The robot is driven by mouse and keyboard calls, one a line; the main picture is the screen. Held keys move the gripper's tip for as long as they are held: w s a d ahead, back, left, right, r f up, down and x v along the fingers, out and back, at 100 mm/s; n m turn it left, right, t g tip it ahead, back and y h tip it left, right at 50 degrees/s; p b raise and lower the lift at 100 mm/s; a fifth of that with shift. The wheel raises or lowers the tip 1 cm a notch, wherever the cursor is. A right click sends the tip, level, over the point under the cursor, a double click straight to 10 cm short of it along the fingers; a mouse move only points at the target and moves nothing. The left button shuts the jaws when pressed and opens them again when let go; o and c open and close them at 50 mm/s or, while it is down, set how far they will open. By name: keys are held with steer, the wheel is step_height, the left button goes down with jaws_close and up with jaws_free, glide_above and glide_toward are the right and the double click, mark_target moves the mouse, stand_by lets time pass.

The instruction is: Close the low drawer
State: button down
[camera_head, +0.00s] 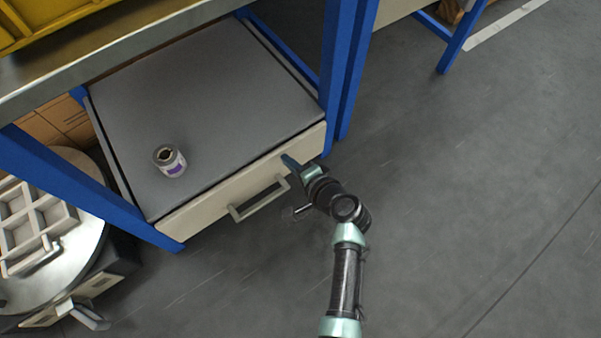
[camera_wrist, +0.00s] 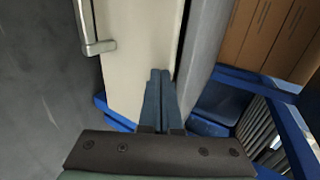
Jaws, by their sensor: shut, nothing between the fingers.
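The low drawer has a beige front (camera_head: 215,205) with a grey bar handle (camera_head: 260,198), set under a grey top panel between blue legs. The front stands close to the legs, with a narrow dark gap along its upper edge. In the wrist view the beige front (camera_wrist: 140,40) and handle (camera_wrist: 90,30) show at the left, with the dark gap beside the grey panel. My gripper (camera_head: 289,161) is at the right part of the front, right of the handle. Its fingers (camera_wrist: 160,75) are together and empty, lying over the front near its edge; I cannot tell whether they touch it.
A small jar with a purple label (camera_head: 170,160) stands on the grey panel (camera_head: 215,95). Blue legs (camera_head: 345,70) flank the drawer. A round metal unit with a light divided tray (camera_head: 30,225) stands at the left. The grey floor (camera_head: 480,200) at the right is clear.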

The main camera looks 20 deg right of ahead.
mark_target(277, 150)
steer(key=shift+w+a, duration=0.15)
steer(key=shift+w, duration=0.25)
steer(key=shift+w+a+r, duration=0.1)
steer(key=shift+w+a, duration=0.1)
steer(key=shift+w, duration=0.35)
steer(key=shift+w+a+r, duration=0.1)
steer(key=shift+w+a, duration=0.05)
steer(key=shift+w, duration=0.4)
steer(key=shift+a, duration=0.1)
